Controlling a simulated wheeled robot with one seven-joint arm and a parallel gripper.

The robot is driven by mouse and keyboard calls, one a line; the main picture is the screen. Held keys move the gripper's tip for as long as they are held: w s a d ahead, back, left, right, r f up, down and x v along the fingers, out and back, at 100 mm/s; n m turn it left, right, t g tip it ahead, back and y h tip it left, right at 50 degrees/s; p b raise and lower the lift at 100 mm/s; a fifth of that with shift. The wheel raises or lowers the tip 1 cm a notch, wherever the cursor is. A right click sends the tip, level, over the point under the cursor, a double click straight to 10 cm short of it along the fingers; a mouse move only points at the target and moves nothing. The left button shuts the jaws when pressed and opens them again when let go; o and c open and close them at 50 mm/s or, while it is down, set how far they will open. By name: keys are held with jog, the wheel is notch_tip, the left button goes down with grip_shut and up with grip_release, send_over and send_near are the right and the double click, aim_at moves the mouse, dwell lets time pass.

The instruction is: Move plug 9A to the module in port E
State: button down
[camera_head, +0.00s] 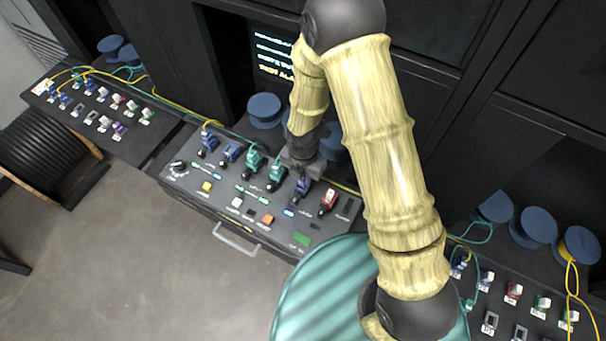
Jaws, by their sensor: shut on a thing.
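My gripper (303,168) is low over the middle console (330,228), pointing down. It is shut on a blue plug (302,187), which shows just below the fingers at the console's back row. I cannot tell whether the plug is seated or slightly raised. To its left in the row are two teal plugs (276,176) and two blue plugs (208,144). A red plug (328,201) is to its right. Plug and port labels are too small to read, so I cannot tell which is 9A or port E.
A left panel (95,105) and a right panel (525,300) hold more small modules and yellow and teal cables. Blue spools (264,110) stand behind the console. A lit screen (274,55) is at the back. My arm hides part of the console's right side.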

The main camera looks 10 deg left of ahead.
jog(key=shift+f, duration=0.5)
dwell(0.8)
jog(key=c, duration=1.3)
grip_release()
jog(key=shift+o, duration=0.2)
notch_tip(320, 180, up, 12)
